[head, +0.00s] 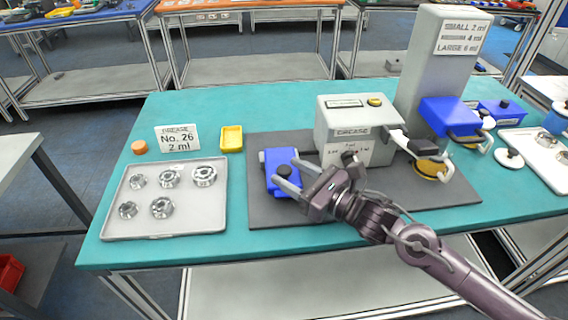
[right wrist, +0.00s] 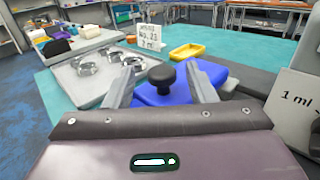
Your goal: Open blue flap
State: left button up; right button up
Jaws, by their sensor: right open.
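The blue flap (head: 272,158) with a black knob on it is at the left side of the grey grease machine (head: 340,114), on a dark mat. My right gripper (head: 286,171) is open and reaches over the flap from the right. In the right wrist view the blue flap (right wrist: 180,92) lies ahead, and its black knob (right wrist: 161,74) stands between the two open fingers (right wrist: 162,84). I cannot tell whether either finger touches the knob. The flap looks shut. My left gripper is not in view.
A tray (head: 113,223) with several metal bearings lies to the left. A grease sign (head: 178,138), a yellow bin (head: 231,138) and an orange cap (head: 139,147) stand behind it. A tall grey column (head: 425,75) and another blue unit (head: 447,113) are to the right.

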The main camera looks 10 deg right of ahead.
aim_at(283, 167)
jog(key=shift+w+a, duration=0.45)
jog(key=shift+w, duration=0.1)
jog(key=shift+w+a, duration=0.25)
jog(key=shift+w, duration=0.05)
jog(key=shift+w+a+f, duration=0.1)
jog(key=shift+a, duration=0.05)
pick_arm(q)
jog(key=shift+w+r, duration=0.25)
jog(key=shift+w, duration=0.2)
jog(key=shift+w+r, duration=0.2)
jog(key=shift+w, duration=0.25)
pick_arm(e)
grip_shut()
